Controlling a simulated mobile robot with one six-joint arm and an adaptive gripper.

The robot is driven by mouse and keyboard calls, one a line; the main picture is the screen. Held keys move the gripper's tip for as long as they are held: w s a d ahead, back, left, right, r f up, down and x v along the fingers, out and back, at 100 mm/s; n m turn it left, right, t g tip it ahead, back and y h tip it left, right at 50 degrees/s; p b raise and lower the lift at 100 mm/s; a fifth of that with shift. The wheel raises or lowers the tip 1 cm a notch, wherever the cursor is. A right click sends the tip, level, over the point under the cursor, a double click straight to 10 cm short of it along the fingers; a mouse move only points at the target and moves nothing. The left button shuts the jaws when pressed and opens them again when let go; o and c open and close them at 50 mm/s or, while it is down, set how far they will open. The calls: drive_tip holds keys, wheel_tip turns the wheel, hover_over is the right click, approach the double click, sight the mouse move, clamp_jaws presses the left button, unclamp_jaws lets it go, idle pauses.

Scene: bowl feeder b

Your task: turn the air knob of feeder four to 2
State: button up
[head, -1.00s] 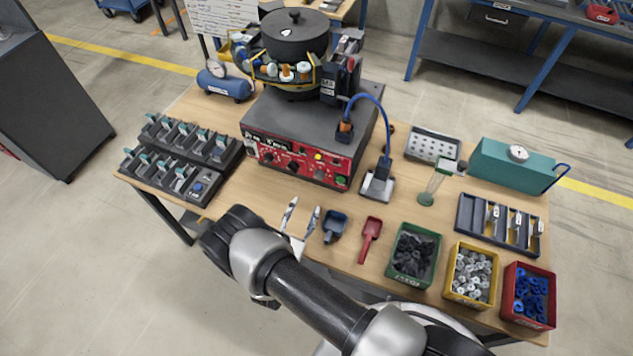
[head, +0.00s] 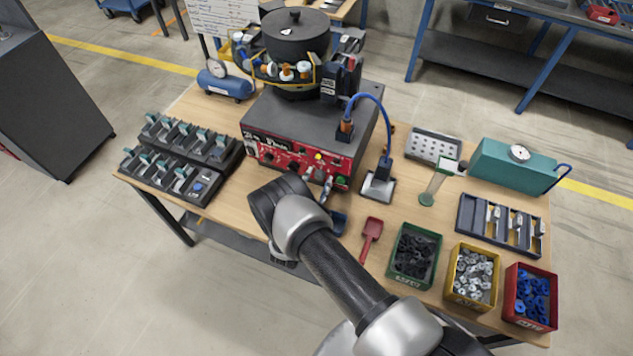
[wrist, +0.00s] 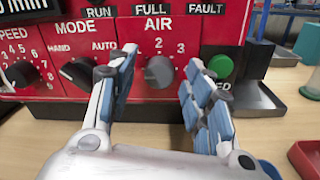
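The red control panel (head: 290,160) is on the front of the grey feeder box, with the black lidded bowl (head: 295,38) on top. In the wrist view, the dark round AIR knob (wrist: 158,72) is under the word AIR, with 2 straight above it and 3 to its upper right. I cannot tell clearly where its pointer stands. My gripper (wrist: 158,85) is open, its blue-padded fingers apart on either side of the knob and short of it. In the head view my arm hides most of my gripper (head: 326,188). No feeder number is readable.
The MODE knob (wrist: 80,72) and SPEED knob (wrist: 25,73) are left of AIR. A green button (wrist: 220,67) is close right of my right finger. A red scoop (head: 371,235) lies in front.

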drive_tip(key=c, duration=1)
drive_tip(key=shift+f+m+b, duration=0.1)
drive_tip(key=shift+m+b, duration=0.2)
drive_tip(key=shift+m, duration=0.1)
drive_tip(key=m+b, duration=0.1)
drive_tip(key=m, duration=0.1)
drive_tip(key=shift+f+m+b, duration=0.1)
drive_tip(key=shift+m+b, duration=0.3)
drive_tip(key=m+b, duration=0.3)
drive_tip(key=m, duration=0.2)
drive_tip(key=shift+m, duration=0.3)
drive_tip(key=m+b, duration=0.2)
drive_tip(key=m, duration=0.2)
drive_tip(key=shift+f+m+h, duration=0.1)
drive_tip(key=shift+m+h, duration=0.2)
drive_tip(key=shift+h, duration=0.1)
drive_tip(key=shift+m+b, duration=1.15)
drive_tip(key=shift+m, duration=1.15)
